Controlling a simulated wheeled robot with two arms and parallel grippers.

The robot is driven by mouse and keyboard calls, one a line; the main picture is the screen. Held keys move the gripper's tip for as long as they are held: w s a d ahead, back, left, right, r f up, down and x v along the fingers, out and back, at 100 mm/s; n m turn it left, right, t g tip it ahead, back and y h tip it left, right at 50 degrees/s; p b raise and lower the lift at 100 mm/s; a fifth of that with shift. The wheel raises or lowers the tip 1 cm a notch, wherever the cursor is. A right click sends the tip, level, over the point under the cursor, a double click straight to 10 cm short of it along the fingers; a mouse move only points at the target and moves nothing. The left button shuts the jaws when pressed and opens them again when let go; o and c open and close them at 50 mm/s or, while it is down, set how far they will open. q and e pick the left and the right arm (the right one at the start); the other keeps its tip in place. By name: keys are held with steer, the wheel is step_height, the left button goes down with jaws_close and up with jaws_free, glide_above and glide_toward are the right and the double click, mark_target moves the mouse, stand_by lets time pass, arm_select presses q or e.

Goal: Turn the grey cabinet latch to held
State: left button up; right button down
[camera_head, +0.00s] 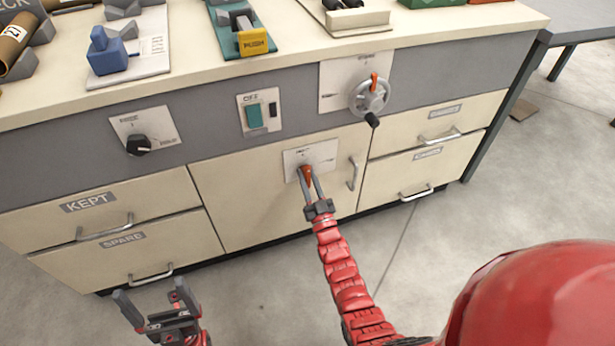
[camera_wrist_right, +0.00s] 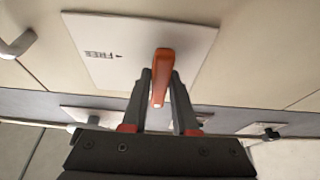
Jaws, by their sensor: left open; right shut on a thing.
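The cabinet latch is an orange lever (camera_head: 306,173) on a white plate (camera_head: 322,154), fixed to the cream cabinet door (camera_head: 255,190). The lever looks orange rather than grey. My right gripper (camera_head: 309,180) is shut on it, with a finger on each side. In the right wrist view the lever (camera_wrist_right: 163,62) stands between the fingers of my right gripper (camera_wrist_right: 160,86), and the plate (camera_wrist_right: 105,40) shows the word FREE with a small arrow, upside down. Other markings are too small to read or hidden. My left gripper (camera_head: 150,288) is open and empty at lower left, in front of the drawers.
A door handle (camera_head: 353,173) is right of the latch. Above are a handwheel (camera_head: 369,97), a green OFF switch (camera_head: 254,116) and a black knob (camera_head: 138,145). Drawers with bar handles (camera_head: 105,228) flank the door. The floor in front is clear.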

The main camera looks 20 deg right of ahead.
steer(key=shift+f, duration=0.15)
steer(key=c, duration=0.8)
jaws_free()
steer(key=shift+o, duration=0.2)
steer(key=shift+s, duration=0.1)
steer(key=p+v, duration=0.3)
steer(key=v, duration=1.4)
steer(key=shift+s, duration=0.15)
